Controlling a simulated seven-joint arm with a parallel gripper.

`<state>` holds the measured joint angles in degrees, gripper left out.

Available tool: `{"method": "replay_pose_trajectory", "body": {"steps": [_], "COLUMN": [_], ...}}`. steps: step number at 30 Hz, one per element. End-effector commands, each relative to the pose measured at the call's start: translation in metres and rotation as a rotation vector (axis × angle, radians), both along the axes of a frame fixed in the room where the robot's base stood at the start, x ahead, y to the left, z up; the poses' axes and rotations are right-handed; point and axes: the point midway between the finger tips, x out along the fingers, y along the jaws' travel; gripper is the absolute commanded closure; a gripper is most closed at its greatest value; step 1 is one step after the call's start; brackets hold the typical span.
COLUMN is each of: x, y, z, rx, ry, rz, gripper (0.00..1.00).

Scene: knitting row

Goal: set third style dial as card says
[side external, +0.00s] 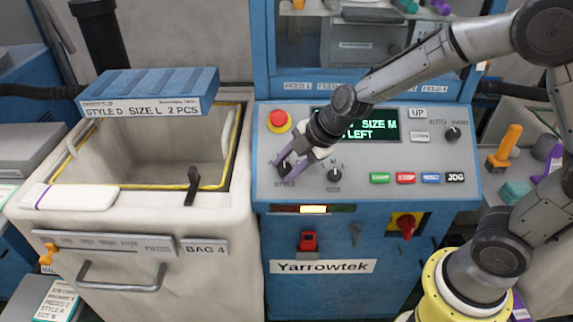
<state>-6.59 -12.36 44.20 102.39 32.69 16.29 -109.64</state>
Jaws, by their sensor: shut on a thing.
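The style dial (285,168) is a small black knob at the left of the sloped control panel, with "STYLE" printed under it. My gripper (288,165) is shut on this dial, its purple fingers on either side. The fingers partly hide the dial, so I cannot tell its setting. The card (150,106) on the blue cover over the bin reads "STYLE D SIZE L 2 PCS". The panel's screen (385,126) shows green text with "SIZE M" and "LEFT"; my arm hides part of it.
A size dial (334,174) sits close to the right of my gripper. A red stop button (279,121) is above it. Colored buttons (405,178) and an auto/hand knob (453,133) are farther right. A bin (215,186) with a black lever (193,184) stands at the left.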

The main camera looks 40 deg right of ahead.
Motion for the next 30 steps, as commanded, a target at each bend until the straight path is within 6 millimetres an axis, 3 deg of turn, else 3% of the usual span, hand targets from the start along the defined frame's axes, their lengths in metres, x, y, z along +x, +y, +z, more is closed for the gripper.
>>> {"method": "replay_pose_trajectory", "body": {"steps": [30], "x": [-0.0051], "y": [0.0045], "z": [-0.0049], "rx": [0.406], "ry": [-0.403], "rz": [-0.724], "gripper": [1.0]}}
